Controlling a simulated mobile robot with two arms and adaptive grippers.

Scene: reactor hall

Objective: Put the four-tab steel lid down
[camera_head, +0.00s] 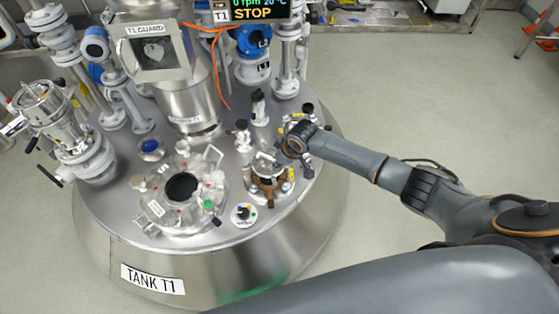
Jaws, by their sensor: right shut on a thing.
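My right gripper (281,160) reaches in from the right over the tank top. It is shut on the four-tab steel lid (263,164), a small steel piece partly hidden by the gripper. The lid is at a small steel nozzle with brown clamps (268,190). I cannot tell whether the lid touches the nozzle or is just above it. My left gripper is not in view.
Tank T1 (150,278) has a round manway (182,188) with a dark opening at left of the nozzle. A small round dial (244,214) sits in front. A guarded drive column (190,100) and several valves and pipes stand behind. A screen reads STOP.

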